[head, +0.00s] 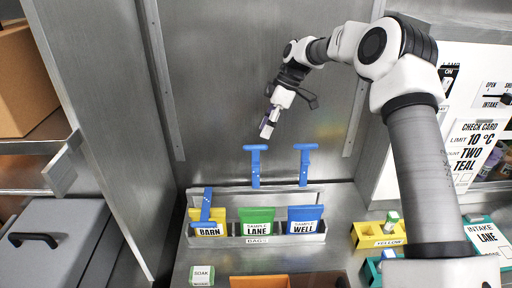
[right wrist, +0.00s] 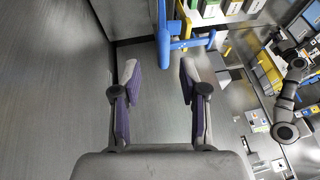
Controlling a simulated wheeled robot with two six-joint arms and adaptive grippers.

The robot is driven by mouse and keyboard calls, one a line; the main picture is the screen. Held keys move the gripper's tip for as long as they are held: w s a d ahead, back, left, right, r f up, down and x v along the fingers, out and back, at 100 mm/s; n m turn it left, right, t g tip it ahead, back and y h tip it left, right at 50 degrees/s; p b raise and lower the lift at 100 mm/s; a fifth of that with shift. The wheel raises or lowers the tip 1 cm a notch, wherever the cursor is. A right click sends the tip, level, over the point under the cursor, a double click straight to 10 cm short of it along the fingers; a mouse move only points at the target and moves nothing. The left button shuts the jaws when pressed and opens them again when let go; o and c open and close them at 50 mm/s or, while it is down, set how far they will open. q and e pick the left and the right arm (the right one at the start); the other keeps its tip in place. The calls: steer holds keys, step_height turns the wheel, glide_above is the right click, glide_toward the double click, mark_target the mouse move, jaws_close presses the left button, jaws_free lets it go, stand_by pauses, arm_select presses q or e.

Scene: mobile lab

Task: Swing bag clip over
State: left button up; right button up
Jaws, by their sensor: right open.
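A metal rack (head: 328,238) holds a yellow bag marked BARN (head: 208,231), a green bag marked LANE (head: 257,230) and a blue bag marked WELL (head: 303,227). One blue clip (head: 207,204) lies over the BARN bag. A second T-shaped blue clip (head: 255,165) stands upright behind LANE, and a third blue clip (head: 304,163) stands upright behind WELL. My right gripper (head: 268,126) is open and empty, above the LANE clip. In the right wrist view, a blue clip (right wrist: 163,38) appears beyond the open fingertips (right wrist: 159,72), apart from them. My left gripper is not in view.
A yellow bin (head: 368,235) and a teal bin (head: 372,273) stand right of the rack. An orange container (head: 260,282) and a SOAK block (head: 202,275) are in front. A metal wall (head: 230,80) rises behind; a side panel (head: 100,110) stands left.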

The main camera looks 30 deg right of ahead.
mark_target(256, 149)
steer(key=p+x, duration=0.1)
steer(key=x, duration=0.6)
steer(key=shift+a+f+p, duration=0.3)
steer(key=shift+a+p, duration=0.05)
steer(key=shift+p, duration=0.05)
steer(key=shift+d+f, duration=0.1)
steer(key=shift+f, duration=0.05)
steer(key=shift+s, duration=0.1)
jaws_close()
